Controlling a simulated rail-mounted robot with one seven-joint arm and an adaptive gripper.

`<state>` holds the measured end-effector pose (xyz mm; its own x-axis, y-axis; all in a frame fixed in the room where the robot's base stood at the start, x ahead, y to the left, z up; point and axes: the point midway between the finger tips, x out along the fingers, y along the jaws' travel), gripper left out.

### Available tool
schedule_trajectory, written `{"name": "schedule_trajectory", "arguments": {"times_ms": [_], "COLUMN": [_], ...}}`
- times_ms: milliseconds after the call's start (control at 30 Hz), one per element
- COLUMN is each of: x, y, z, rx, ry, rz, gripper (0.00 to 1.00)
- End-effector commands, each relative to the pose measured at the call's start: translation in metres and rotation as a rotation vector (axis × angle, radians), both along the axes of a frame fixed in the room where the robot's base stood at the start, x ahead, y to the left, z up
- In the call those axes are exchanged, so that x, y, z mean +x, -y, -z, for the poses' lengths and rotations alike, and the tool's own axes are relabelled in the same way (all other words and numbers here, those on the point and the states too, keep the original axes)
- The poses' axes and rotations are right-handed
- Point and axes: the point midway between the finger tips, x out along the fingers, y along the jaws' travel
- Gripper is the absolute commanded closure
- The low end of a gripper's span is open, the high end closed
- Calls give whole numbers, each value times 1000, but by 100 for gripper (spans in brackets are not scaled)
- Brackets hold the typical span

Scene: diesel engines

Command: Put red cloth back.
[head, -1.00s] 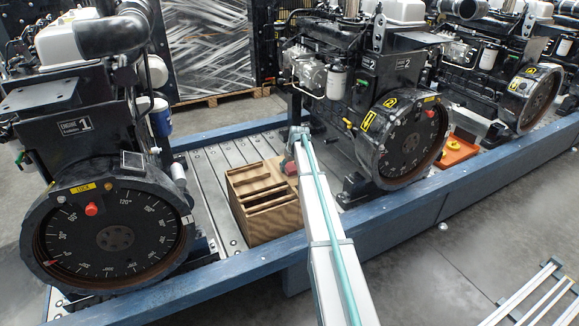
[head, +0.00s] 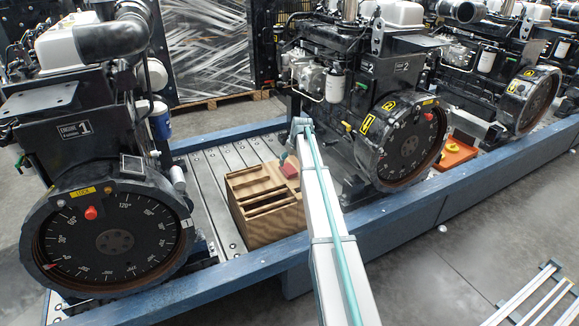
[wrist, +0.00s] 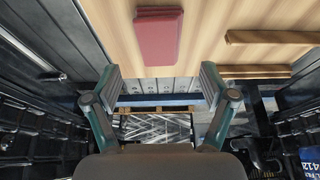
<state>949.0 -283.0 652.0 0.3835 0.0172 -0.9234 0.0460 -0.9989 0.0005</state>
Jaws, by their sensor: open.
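The red cloth (wrist: 160,38) is a flat, folded dark red pad lying on a light wooden surface in the wrist view. In the head view the red cloth (head: 290,171) shows small at the far right corner of the wooden box (head: 272,226), partly hidden by my arm. My gripper (wrist: 162,84) is open and empty in the wrist view, its two fingers apart with the cloth beyond them and clear of both. In the head view, my arm's far end (head: 300,126) is above and behind the cloth; its fingers cannot be made out.
The box has open compartments with wooden dividers (wrist: 270,37). Engine 1 (head: 75,135) with its dial stands left, Engine 2 (head: 385,80) close to the right of my arm. A blue rail (head: 240,268) runs in front. The slatted deck (head: 205,190) left of the box is clear.

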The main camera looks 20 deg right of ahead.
Motion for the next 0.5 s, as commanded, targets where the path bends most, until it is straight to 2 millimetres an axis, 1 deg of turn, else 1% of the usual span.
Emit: {"name": "schedule_trajectory", "arguments": {"times_ms": [33,100,200,333,500], "x": [-5,-10,-15,-19,-21], "y": [0,0,1,1,1], "z": [-11,-22,-34,-45,-50], "rx": [0,-1,0,0,0], "ry": [1,1,0,0,0], "rz": [0,0,0,0,0], "gripper": [17,17,17,17,17]}}
